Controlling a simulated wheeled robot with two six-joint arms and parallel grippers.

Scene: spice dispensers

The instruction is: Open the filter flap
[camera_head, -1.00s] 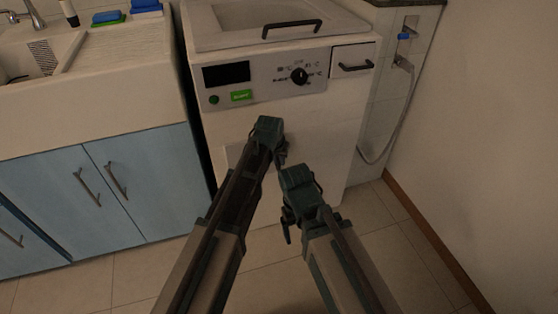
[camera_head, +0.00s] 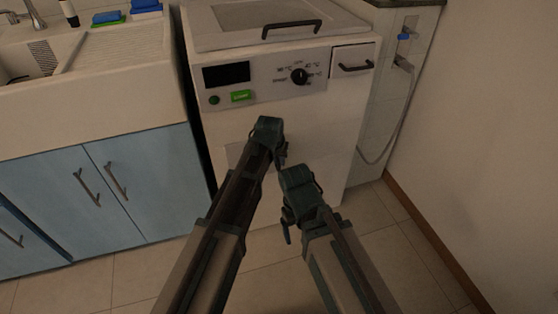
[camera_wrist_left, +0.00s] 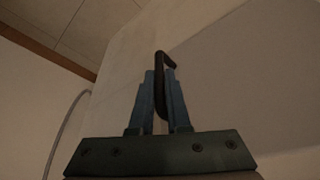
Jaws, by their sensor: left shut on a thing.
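The white washing machine (camera_head: 325,135) stands ahead with a smooth front. The filter flap (camera_head: 233,153) is a slightly darker panel low on that front, mostly hidden behind my left arm. In the left wrist view a flat grey panel (camera_wrist_left: 245,85), apparently the flap, fills the right side. A dark curved handle (camera_wrist_left: 161,62) stands between the fingers of my left gripper (camera_wrist_left: 163,80), which is shut on it. In the head view my left gripper (camera_head: 280,154) is at the machine's lower front. My right gripper (camera_head: 288,222) hangs in front, lower and to the right; its jaw opening is unclear.
Blue cabinets (camera_head: 140,190) and a sink (camera_head: 80,70) stand at left. A hose (camera_head: 385,145) runs down the wall right of the machine. Tiled floor (camera_head: 395,235) is free at lower right, up to the wall. The two arms are close together.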

